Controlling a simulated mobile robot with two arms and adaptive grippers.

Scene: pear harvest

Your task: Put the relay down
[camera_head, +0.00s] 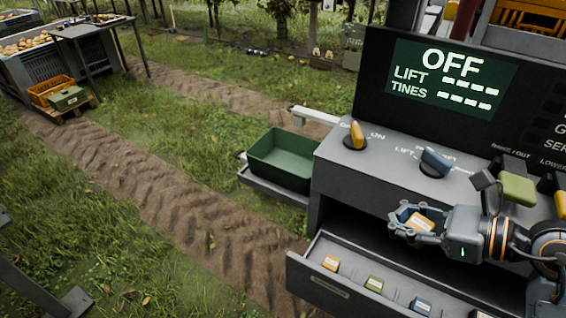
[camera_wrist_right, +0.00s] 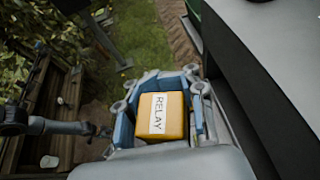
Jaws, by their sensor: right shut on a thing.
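My right gripper (camera_head: 402,219) is shut on a yellow-orange relay (camera_head: 421,222) and holds it in front of the grey control console (camera_head: 333,152), above the open drawer (camera_head: 318,281). In the right wrist view the relay (camera_wrist_right: 170,117) sits between the blue-grey fingers (camera_wrist_right: 160,82), and its white label reads RELAY. A green bin (camera_head: 270,160) stands left of the console.
The console has an orange knob (camera_head: 355,136), a blue knob (camera_head: 435,162) and a screen (camera_head: 450,78) reading OFF. Grass and dirt tracks lie left. Farther back are an orange crate (camera_head: 50,90), a green box (camera_head: 67,98) and a dark table (camera_head: 92,27).

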